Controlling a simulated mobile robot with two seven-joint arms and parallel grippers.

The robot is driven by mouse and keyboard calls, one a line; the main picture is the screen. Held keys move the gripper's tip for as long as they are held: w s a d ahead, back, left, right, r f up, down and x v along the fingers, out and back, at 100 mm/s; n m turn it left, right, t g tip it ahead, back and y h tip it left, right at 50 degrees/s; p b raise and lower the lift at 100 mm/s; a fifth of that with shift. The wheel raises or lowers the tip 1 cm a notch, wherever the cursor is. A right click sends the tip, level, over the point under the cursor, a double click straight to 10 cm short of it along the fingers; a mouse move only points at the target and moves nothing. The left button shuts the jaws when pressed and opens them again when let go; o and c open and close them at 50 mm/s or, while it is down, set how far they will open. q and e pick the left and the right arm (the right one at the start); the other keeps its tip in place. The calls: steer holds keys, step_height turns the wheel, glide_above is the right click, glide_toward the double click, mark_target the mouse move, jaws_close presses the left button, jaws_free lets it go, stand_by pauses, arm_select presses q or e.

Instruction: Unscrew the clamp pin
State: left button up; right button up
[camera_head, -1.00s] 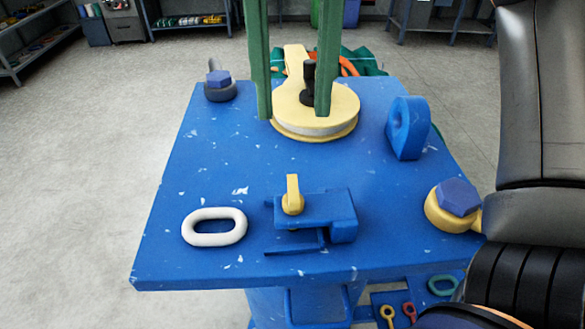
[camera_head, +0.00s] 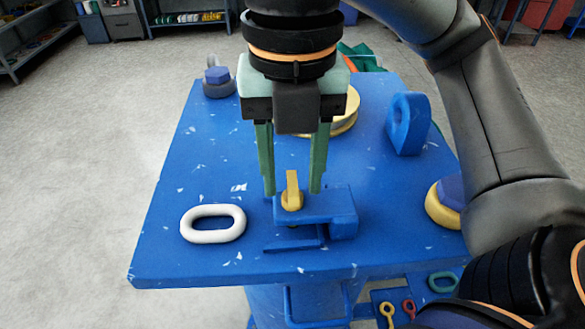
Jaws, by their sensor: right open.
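The clamp pin (camera_head: 292,194) is yellow, with a flat upright tab on a round base. It sits on the blue clamp block (camera_head: 325,207) near the front of the blue table. My right gripper (camera_head: 294,192) comes down from above with its two green fingers spread. One finger is left of the pin's tab and the other is right of it, with gaps on both sides. The fingertips seem level with the pin, but I cannot tell their exact depth. My left gripper is not in view.
A white chain link (camera_head: 213,224) lies left of the clamp on the blue table (camera_head: 180,262). A blue lug (camera_head: 407,124) stands at right. A yellow shackle with a blue bolt (camera_head: 445,203) is partly behind my arm. A yellow sheave (camera_head: 345,112) is partly hidden behind the gripper.

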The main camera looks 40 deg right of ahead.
steer(key=shift+c, duration=0.4)
jaws_close()
